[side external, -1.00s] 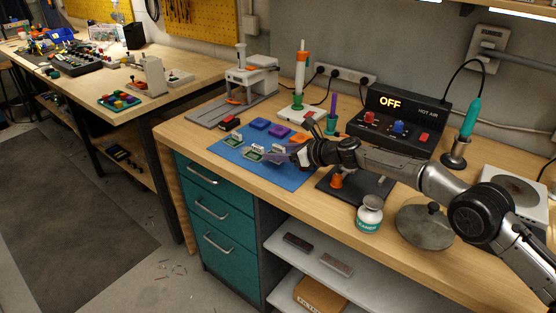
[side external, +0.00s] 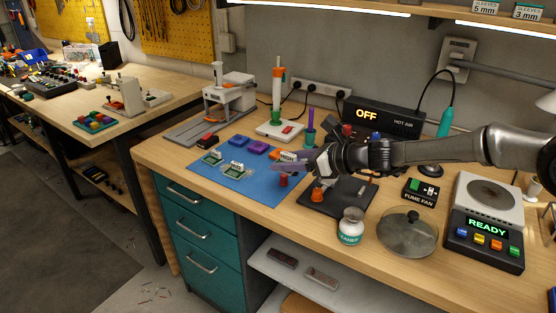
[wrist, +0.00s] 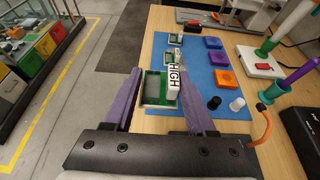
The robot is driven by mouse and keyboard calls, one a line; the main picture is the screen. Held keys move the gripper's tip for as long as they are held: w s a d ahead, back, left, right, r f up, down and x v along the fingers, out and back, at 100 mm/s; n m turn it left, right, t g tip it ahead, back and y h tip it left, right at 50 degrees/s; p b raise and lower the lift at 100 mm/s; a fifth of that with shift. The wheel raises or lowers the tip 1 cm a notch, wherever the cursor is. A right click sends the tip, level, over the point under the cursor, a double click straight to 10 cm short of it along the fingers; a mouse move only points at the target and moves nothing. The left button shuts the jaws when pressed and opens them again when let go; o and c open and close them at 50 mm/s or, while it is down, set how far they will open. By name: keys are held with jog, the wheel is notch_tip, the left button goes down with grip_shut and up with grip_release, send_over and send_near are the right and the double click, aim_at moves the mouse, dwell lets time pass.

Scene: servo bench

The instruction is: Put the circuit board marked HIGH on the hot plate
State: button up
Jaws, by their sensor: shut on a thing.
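The circuit board marked HIGH (wrist: 161,88) is green with a white upright label and sits between my gripper's purple fingers (wrist: 165,100) in the wrist view. My gripper (side external: 287,166) is shut on it in the side view, over the right part of the blue mat. The board's white label (side external: 288,156) shows there; the rest of it is mostly hidden by the fingers. The hot plate (side external: 492,188) stands at the right, with a bare grey round plate on top and a READY display in front. Two other boards (side external: 212,157) (side external: 236,171) stay on the mat.
The hot air station (side external: 385,118) stands behind.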

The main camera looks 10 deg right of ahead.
jog(key=shift+s+d+r, duration=0.2)
jog(key=shift+s, duration=0.2)
jog(key=shift+s+d+r, duration=0.2)
jog(key=shift+s, duration=0.15)
jog(key=shift+s+a+r+n+y, duration=0.2)
jog(key=shift+s+a+n+y, duration=0.1)
jog(key=shift+a, duration=0.05)
jog(key=s+n+g+y, duration=0.2)
jog(key=s+n+g, duration=0.1)
jog(key=s, duration=0.2)
jog(key=s+d+r+m+t+h, duration=0.15)
jog(key=s+d, duration=0.45)
jog(key=d, duration=1)
jog(key=s+d+r+m, duration=0.15)
jog(key=s+d, duration=0.55)
jog(key=d, duration=0.9)
jog(key=s+d+r+t+h, duration=0.15)
jog(key=s+d, duration=0.45)
jog(key=d, duration=1)
send_over(495, 194)
jog(key=s, duration=0.1)
jog(key=shift+m, duration=0.3)
jog(key=f, duration=0.9)
jog(key=shift+a, duration=0.35)
jog(key=shift+w+d+f, duration=0.2)
jog(key=shift+w+f, duration=0.3)
jog(key=shift+f, duration=1.5)
